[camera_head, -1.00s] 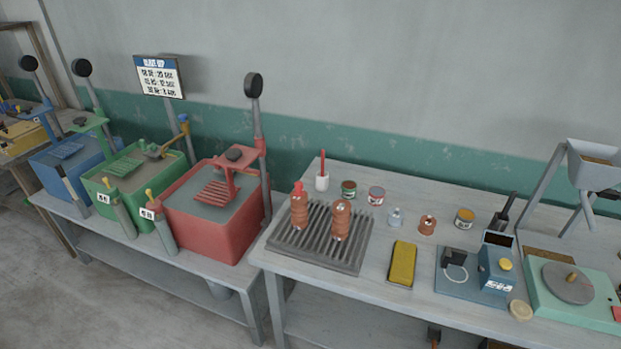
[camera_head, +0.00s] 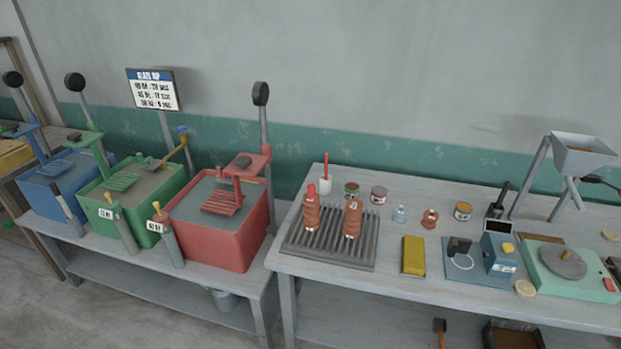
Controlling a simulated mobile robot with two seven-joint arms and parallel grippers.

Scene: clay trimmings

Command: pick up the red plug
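A small red plug (camera_head: 311,190) sits on top of the left one of two brown ribbed clay pieces (camera_head: 311,214). That piece stands upright on a dark slatted rack (camera_head: 331,251) on the right table. The other brown ribbed piece (camera_head: 353,219) stands beside it on the rack, with no red on its top. Neither of my grippers is in view.
On the right table (camera_head: 390,267) are a white cup with a red stick (camera_head: 325,184), several small cans and jars, a yellow block (camera_head: 413,256), a blue device (camera_head: 499,254) and a green wheel unit (camera_head: 568,270). Red (camera_head: 215,238), green and blue tanks stand left.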

